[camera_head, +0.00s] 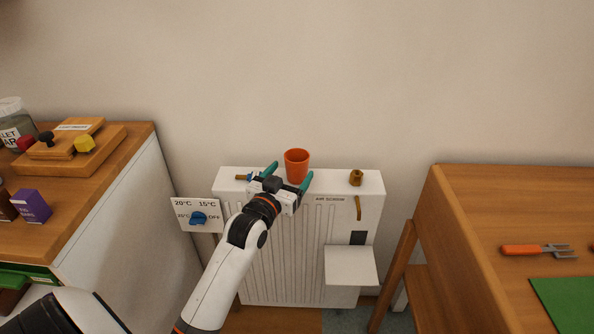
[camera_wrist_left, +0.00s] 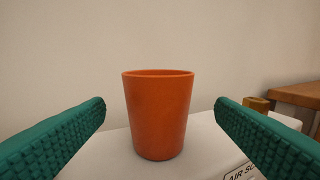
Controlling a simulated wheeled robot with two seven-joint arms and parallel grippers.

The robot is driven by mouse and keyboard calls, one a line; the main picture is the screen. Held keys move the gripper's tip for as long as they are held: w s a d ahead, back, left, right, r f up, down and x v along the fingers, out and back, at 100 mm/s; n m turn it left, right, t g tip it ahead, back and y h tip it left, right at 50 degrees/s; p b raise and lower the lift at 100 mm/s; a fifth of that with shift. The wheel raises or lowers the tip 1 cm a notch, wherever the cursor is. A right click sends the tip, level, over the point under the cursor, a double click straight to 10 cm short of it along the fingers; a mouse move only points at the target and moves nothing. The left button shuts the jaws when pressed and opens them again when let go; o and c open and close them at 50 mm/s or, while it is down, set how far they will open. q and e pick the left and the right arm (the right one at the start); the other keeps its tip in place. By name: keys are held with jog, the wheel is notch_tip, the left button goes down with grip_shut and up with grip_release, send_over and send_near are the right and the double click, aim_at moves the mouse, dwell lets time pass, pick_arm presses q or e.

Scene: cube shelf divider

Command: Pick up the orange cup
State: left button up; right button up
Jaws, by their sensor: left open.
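The orange cup (camera_head: 297,164) stands upright on top of the white radiator-like unit (camera_head: 330,183), near the wall. In the left wrist view the cup (camera_wrist_left: 158,115) is centred between two green ribbed fingers, with a gap on each side. My left gripper (camera_head: 288,172) is open, its fingers pointing toward the cup. Its fingertips do not touch the cup in the left wrist view (camera_wrist_left: 160,112). The cup's lower part is partly hidden by my gripper in the head view. My right gripper does not show.
A brass nut-like fitting (camera_head: 356,178) stands on the unit's right end, and a small brass part (camera_head: 243,177) lies left of the gripper. A dial panel (camera_head: 197,215) is at the unit's left side. Wooden furniture flanks both sides, with a fork (camera_head: 538,251) on the right table.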

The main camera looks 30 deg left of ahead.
aim_at(301, 159)
pick_arm(q)
jog(key=w, duration=0.4)
jog(key=w+a+b, duration=0.1)
jog(key=w, duration=0.1)
jog(key=shift+w+a+f, duration=0.1)
jog(key=shift+w+f, duration=0.15)
jog(key=shift+w, duration=0.05)
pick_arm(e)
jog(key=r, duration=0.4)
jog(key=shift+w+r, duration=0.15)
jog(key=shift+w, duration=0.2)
pick_arm(q)
jog(key=c, duration=1.1)
jog(key=shift+o, duration=0.2)
jog(key=shift+r, duration=0.15)
